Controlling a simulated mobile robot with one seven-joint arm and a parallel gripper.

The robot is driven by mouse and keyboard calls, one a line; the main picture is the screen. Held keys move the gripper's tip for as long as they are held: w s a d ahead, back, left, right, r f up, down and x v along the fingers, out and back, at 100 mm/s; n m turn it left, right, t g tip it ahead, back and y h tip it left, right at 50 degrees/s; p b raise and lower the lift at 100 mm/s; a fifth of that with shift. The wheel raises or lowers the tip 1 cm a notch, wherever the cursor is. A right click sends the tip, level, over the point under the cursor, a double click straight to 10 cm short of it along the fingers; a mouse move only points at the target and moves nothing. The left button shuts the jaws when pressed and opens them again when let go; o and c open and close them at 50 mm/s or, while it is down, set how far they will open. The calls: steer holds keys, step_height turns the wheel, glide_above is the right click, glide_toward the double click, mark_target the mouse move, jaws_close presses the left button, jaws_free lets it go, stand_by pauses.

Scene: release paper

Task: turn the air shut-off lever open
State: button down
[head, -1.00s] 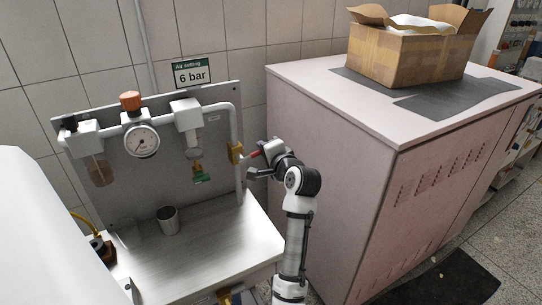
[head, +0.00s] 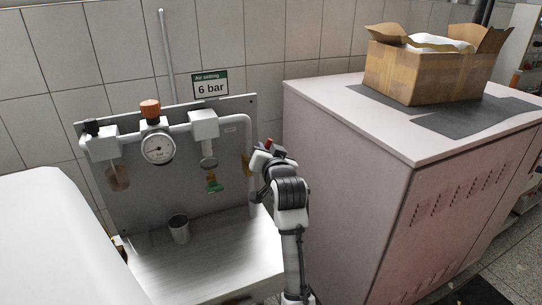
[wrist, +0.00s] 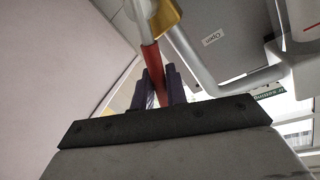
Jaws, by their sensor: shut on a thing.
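The air shut-off lever has a red handle (wrist: 151,62) that runs between my fingers in the wrist view. A small red part of it (head: 268,143) shows above my gripper in the head view. The brass valve body (head: 246,166) sits on the vertical pipe at the panel's right edge; it also shows in the wrist view (wrist: 167,17). My gripper (head: 260,157) is beside the valve, its two dark fingers (wrist: 158,88) shut on the red handle. My gripper and arm hide part of the lever in the head view, so its exact angle is unclear there.
A grey panel (head: 130,195) carries the pipes, a gauge (head: 158,148) and an orange knob (head: 150,109). An "Open" label (wrist: 212,37) is near the valve. A metal cup (head: 179,229) stands on the bench. A large pale cabinet (head: 340,170) rises close on the right.

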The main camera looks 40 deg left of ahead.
mark_target(251, 144)
steer(key=shift+s+a+r+n+t+y+b, duration=0.1)
steer(key=shift+s+a+n+t+y+b, duration=0.15)
steer(key=shift+s+n, duration=0.4)
steer(key=shift+s+a+r+n+b, duration=0.15)
steer(key=shift+s+n+b, duration=0.2)
steer(key=shift+n, duration=0.6)
steer(key=shift+s+a+r+n+t+y+b, duration=0.15)
steer(key=shift+s+n+b, duration=0.25)
steer(key=shift+n, duration=0.4)
steer(key=shift+s+a+f, duration=0.1)
steer(key=shift+s, duration=0.05)
steer(key=c, duration=1.5)
jaws_free()
steer(key=b+v, duration=0.3)
steer(key=v, duration=1)
steer(key=shift+s+d, duration=0.2)
steer(key=shift+d, duration=0.15)
